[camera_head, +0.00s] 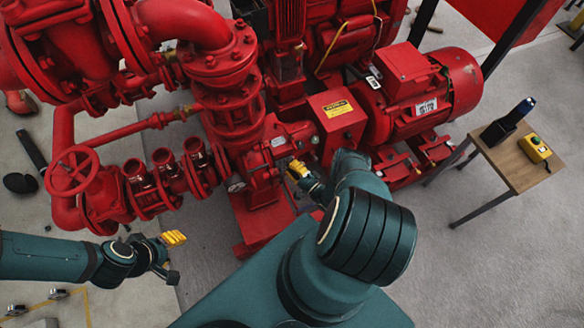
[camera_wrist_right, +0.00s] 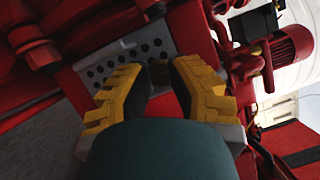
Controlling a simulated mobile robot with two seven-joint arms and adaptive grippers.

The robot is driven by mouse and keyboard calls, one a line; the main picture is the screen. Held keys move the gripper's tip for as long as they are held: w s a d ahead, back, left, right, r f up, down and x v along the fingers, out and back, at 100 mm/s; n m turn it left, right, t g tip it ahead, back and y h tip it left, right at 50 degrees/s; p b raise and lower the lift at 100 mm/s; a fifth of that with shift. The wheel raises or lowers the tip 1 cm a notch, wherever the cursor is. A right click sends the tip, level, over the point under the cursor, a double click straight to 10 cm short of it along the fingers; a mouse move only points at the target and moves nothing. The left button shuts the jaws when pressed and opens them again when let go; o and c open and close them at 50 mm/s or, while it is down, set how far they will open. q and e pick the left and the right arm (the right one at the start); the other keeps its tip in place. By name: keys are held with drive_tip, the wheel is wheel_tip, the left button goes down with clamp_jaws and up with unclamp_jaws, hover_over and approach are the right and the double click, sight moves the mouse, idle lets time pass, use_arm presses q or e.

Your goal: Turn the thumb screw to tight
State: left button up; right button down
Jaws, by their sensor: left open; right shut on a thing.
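My right gripper (camera_head: 297,170) is at the red pump body, in front of a small grey plate. In the right wrist view its yellow-padded fingers (camera_wrist_right: 160,78) are closed in on a small dark knob (camera_wrist_right: 159,71), which looks like the thumb screw. The fingers hide most of it, and I cannot tell how far it is turned. Behind it is a grey plate with rows of dark holes (camera_wrist_right: 125,62) on the red housing. In the head view the screw is hidden by the gripper. My left gripper (camera_head: 172,258) is open and empty over the floor at the lower left.
A red handwheel (camera_head: 72,171) and red pipes stand at the left. A red motor (camera_head: 428,92) and a red box with a yellow label (camera_head: 338,112) are right of the pump. A wooden table (camera_head: 512,160) at the right holds a yellow control box (camera_head: 535,148) and a dark holder.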

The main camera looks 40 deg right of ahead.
drive_tip(key=shift+w, duration=0.1)
idle(0.3)
drive_tip(key=c, duration=1)
unclamp_jaws()
drive_tip(key=shift+c, duration=0.2)
drive_tip(key=s+f, duration=0.1)
drive_tip(key=s, duration=1.1)
drive_tip(key=shift+d, duration=0.4)
drive_tip(key=shift+f, duration=0.15)
